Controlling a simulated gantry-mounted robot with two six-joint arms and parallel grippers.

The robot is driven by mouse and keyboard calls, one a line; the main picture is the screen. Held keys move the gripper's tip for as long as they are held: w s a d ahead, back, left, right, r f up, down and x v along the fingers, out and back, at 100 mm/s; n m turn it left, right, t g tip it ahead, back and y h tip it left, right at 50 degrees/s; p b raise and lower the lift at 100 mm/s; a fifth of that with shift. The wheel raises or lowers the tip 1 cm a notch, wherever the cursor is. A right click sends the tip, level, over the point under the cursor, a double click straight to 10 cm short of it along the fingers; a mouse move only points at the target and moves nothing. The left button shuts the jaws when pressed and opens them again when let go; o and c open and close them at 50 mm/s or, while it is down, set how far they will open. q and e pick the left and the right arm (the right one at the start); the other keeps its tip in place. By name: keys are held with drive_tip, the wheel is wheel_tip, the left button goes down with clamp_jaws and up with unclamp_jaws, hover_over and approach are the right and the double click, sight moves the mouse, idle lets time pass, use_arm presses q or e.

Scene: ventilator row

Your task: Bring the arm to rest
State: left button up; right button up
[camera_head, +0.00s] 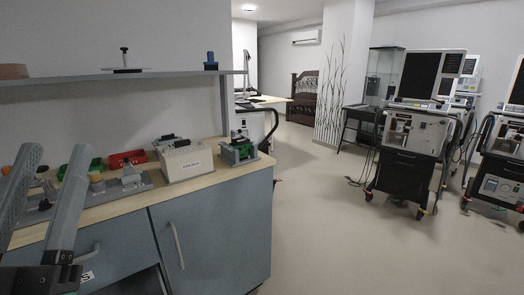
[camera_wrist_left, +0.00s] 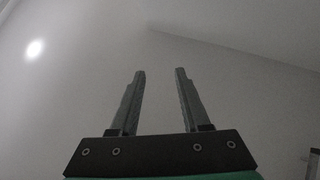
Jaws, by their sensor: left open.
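My left gripper (camera_head: 55,150) shows large at the lower left of the head view, its two grey fingers pointing upward in front of the workbench. In the left wrist view the gripper (camera_wrist_left: 160,71) has its fingers apart with nothing between them. Behind them there is only pale ceiling and wall with a bright round lamp (camera_wrist_left: 35,49). My right gripper is not in view.
A shelf (camera_head: 150,75) hangs above. Ventilator carts (camera_head: 412,135) stand right; the middle floor is clear.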

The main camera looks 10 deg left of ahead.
use_arm(q)
drive_tip(key=s+d+r+m+t+h+p, duration=0.2)
drive_tip(key=d+r+h, duration=0.3)
drive_tip(key=h, duration=0.4)
wheel_tip(320, 180, up, 36)
drive_tip(key=r+p, duration=0.1)
drive_tip(key=p, duration=3.5)
wheel_tip(320, 180, down, 54)
drive_tip(key=b, duration=5.3)
drive_tip(key=shift+d+f+b, duration=0.15)
drive_tip(key=shift+f+b, duration=0.05)
drive_tip(key=shift+b, duration=0.2)
drive_tip(key=shift+s, duration=0.1)
